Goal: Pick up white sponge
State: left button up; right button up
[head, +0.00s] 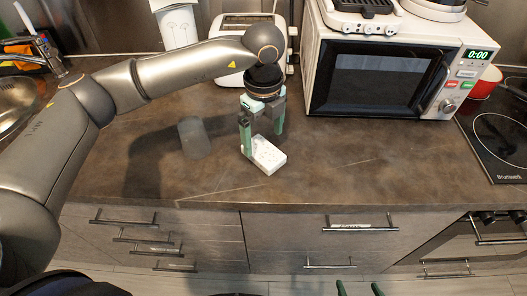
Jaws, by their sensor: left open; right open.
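The white sponge (268,156) lies flat on the brown countertop near the middle. It is a small speckled white block. My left gripper (263,143) points down over the sponge from above and behind. Its two green fingers are apart, one at the sponge's left edge and one near its far end. I cannot tell whether either finger touches it. My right gripper (359,289) shows only as two green fingertips at the bottom edge, apart, low in front of the drawers and away from the sponge.
A grey cup (194,138) stands left of the sponge. A white toaster (232,28) is behind, and a microwave (385,78) stands back right. A cooktop (500,140) is far right and a sink (14,105) far left. The counter right of the sponge is clear.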

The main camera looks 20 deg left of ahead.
aim_at(263, 150)
pick_arm(q)
jog(key=f, duration=0.5)
jog(key=shift+w+a+f+p, duration=0.1)
jog(key=shift+w+p, duration=0.25)
jog(key=shift+w, duration=0.05)
jog(key=shift+c, duration=0.2)
jog(key=c, duration=1.4)
jog(key=shift+o, duration=0.2)
jog(key=shift+r, duration=0.2)
